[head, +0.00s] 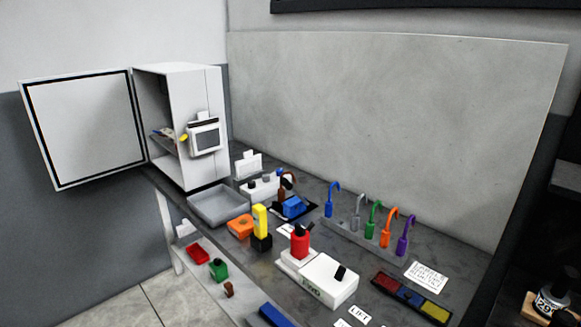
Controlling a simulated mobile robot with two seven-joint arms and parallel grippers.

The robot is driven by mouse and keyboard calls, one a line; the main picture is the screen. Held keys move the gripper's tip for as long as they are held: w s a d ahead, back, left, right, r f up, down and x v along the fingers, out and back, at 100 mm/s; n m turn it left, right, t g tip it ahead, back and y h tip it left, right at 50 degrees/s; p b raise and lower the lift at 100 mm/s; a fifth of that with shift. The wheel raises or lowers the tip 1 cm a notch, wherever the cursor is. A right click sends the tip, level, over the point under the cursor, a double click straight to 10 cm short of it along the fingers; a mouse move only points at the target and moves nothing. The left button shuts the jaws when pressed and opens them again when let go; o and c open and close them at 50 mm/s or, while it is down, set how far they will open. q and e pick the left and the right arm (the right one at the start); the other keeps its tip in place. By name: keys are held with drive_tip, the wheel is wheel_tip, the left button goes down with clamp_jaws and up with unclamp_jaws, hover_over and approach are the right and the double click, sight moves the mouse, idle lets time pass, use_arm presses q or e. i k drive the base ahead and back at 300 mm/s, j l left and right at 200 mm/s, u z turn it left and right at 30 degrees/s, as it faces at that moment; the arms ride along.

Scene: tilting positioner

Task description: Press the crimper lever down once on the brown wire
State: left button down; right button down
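I cannot tell for sure which device is the crimper. A yellow upright piece on a black base (261,228) stands in front of the mat. A red block with a black top piece (300,243) stands on a white base. A white box (328,280) has a tilted black lever-like part on top. Neither of my grippers is in view.
Blue, grey, green, orange and purple hooked wires stand in a rack (350,232) at the right. An open white cabinet (190,120) stands at the back left, beside a grey tray (219,205). An orange block (240,226) and a tricolour tray (410,299) are also on the table.

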sight(284, 180)
drive_tip(key=z, duration=0.55)
drive_tip(key=j+z, duration=0.25)
drive_tip(key=z, duration=0.15)
drive_tip(key=i+j+z, duration=0.1)
drive_tip(key=j+z, duration=0.15)
drive_tip(key=z, duration=0.15)
drive_tip(key=j+z, duration=0.2)
drive_tip(key=z, duration=0.2)
drive_tip(key=k+j+z, duration=0.2)
drive_tip(key=j, duration=0.15)
drive_tip(key=j+z, duration=0.2)
drive_tip(key=j, duration=0.15)
drive_tip(key=k+j+z, duration=0.2)
drive_tip(key=k+j, duration=0.15)
drive_tip(key=j, duration=0.25)
drive_tip(key=k+j+z, duration=0.1)
drive_tip(key=j, duration=0.3)
drive_tip(key=k+j, duration=0.15)
drive_tip(key=j, duration=0.25)
drive_tip(key=k+j, duration=0.15)
drive_tip(key=j, duration=0.25)
drive_tip(key=k+j+z, duration=0.1)
drive_tip(key=j, duration=0.3)
drive_tip(key=k, duration=0.05)
